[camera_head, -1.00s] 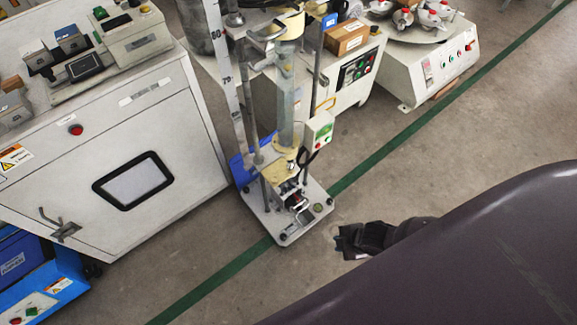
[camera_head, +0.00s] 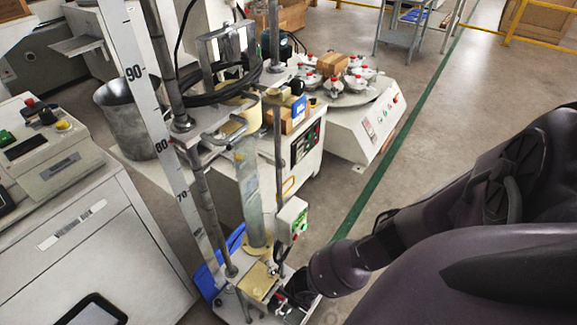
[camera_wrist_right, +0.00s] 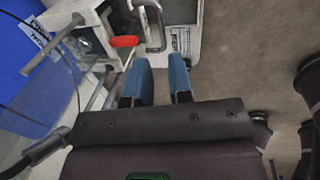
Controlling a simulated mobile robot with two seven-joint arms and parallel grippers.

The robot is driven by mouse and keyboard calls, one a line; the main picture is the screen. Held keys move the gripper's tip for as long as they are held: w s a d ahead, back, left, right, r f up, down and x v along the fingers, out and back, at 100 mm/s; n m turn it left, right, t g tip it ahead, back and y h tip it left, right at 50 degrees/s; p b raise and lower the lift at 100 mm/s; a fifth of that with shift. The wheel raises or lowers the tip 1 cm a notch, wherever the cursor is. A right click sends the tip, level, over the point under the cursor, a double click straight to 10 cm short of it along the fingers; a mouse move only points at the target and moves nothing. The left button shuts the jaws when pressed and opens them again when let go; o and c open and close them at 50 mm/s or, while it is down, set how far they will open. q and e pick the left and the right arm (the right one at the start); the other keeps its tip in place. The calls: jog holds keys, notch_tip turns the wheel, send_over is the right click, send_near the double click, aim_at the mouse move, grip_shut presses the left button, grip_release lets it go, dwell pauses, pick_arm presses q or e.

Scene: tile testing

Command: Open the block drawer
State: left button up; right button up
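The tall test stand with a ruler scale (camera_head: 160,130) is at centre left in the head view, and my right arm reaches its base. My right gripper (camera_wrist_right: 160,62) shows two blue fingers spread apart with nothing between them. Just beyond the fingertips, in the wrist view, are a curved metal handle (camera_wrist_right: 162,30), a red knob (camera_wrist_right: 124,41) and a pale labelled part of the stand (camera_wrist_right: 182,40). The fingers look apart from the handle. I cannot tell which part is the block drawer. My left gripper is not in view.
A metal rod (camera_wrist_right: 50,45) and a blue surface (camera_wrist_right: 30,80) lie left of the fingers in the wrist view. A white cabinet (camera_head: 90,240) stands left of the stand. Open floor (camera_head: 440,130) lies to the right.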

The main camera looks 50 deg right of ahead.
jog(key=f+b, duration=0.1)
jog(key=f, duration=0.1)
jog(key=f+b, duration=0.1)
jog(key=f, duration=0.2)
jog(key=f+b, duration=0.2)
jog(key=shift+w+f, duration=0.25)
jog(key=shift+w, duration=0.15)
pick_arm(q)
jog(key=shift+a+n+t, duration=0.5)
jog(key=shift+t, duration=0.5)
pick_arm(e)
jog(key=shift+w+f, duration=0.1)
jog(key=shift+w, duration=0.1)
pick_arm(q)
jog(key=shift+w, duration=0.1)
pick_arm(e)
grip_shut()
